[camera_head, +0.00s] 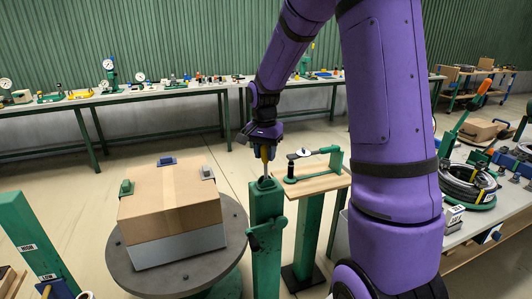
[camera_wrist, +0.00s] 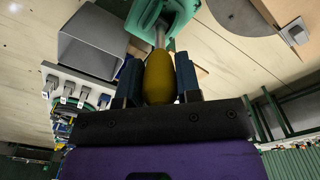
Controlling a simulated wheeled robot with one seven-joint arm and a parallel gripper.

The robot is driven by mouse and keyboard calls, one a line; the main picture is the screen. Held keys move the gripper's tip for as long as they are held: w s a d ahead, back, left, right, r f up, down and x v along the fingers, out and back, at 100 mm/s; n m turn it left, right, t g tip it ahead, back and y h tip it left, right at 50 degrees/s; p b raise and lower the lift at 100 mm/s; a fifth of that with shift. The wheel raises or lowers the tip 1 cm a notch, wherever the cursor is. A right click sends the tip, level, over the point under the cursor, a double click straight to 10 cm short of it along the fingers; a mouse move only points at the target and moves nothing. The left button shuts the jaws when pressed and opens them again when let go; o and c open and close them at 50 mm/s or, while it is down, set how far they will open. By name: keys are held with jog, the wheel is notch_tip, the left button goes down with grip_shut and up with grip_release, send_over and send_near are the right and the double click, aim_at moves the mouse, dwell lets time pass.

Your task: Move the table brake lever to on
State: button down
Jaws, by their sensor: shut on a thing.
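A lever with a yellow handle (camera_head: 264,154) rises from the top of a green post (camera_head: 266,240) beside the round table; I take it for the table brake lever. It stands close to upright. My gripper (camera_head: 263,143) is above the post, shut on the handle. In the wrist view, the yellow handle (camera_wrist: 160,80) sits between the two blue fingers of my gripper (camera_wrist: 158,68), and its grey shaft runs into the green post top (camera_wrist: 180,14). I cannot read any on or off mark on the post.
The round grey table (camera_head: 122,268) carries a cardboard box (camera_head: 172,200) with small clamps on top. A wooden stand (camera_head: 318,183) with a green fixture is close right of the post. A bench with hose coils (camera_head: 468,184) is at the right. A long bench (camera_head: 170,92) lines the back wall.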

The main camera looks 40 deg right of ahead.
jog(key=w+a+f+g+h, duration=0.2)
jog(key=a+f+h, duration=0.1)
jog(key=a+h, duration=0.4)
jog(key=shift+a+f+g+h, duration=0.2)
jog(key=shift+f+g+h, duration=0.2)
jog(key=shift+h, duration=0.8)
jog(key=c, duration=0.8)
grip_release()
jog(key=shift+w, duration=0.1)
jog(key=v, duration=1)
jog(key=shift+a+r, duration=0.2)
jog(key=shift+a, duration=0.15)
jog(key=shift+w, duration=0.1)
